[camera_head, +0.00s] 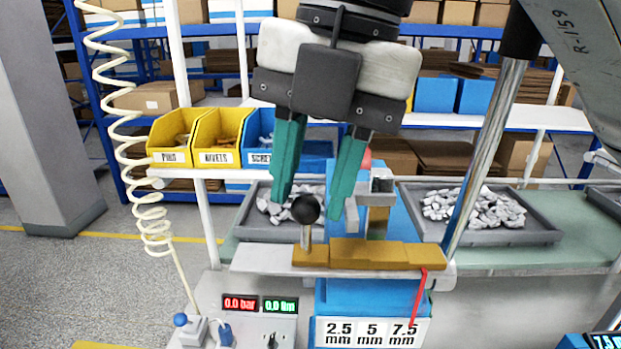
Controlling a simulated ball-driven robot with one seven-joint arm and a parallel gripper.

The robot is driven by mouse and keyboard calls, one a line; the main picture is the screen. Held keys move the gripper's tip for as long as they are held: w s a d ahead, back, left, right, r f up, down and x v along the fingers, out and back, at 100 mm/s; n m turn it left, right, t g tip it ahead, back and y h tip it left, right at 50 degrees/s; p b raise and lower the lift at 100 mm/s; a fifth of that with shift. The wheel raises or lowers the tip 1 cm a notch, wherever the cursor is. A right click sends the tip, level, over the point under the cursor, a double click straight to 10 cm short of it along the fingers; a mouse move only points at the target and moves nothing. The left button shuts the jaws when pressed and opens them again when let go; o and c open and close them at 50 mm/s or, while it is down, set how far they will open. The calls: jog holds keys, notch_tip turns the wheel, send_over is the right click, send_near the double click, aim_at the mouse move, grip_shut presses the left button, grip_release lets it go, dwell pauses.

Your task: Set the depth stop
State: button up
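My gripper (314,203) hangs from above with two teal fingers spread apart. Nothing is held between them. A black ball knob (305,209) on a short metal stem shows between the fingertips, nearer the left one. I cannot tell whether it lies at the fingers' depth. The stem rises from the left of a brass bar (375,254) on a metal ledge. A red pointer (418,296) slants down from the bar's right end to the 7.5 mm mark on a white scale plate (371,332) reading 2.5, 5 and 7.5 mm. A blue sign (605,341), partly cut off, shows 7.5.
Grey trays of metal parts stand at left (272,231) and right (487,226) of the blue press (399,217). A panel (260,325) shows 0.0 bar and 0.0 Nm. Yellow bins (218,138) and a coiled hose (152,215) stand left. A chrome rod (485,150) stands right.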

jog(key=shift+a+f, duration=0.1)
jog(key=shift+f, duration=0.35)
grip_shut()
dwell(0.3)
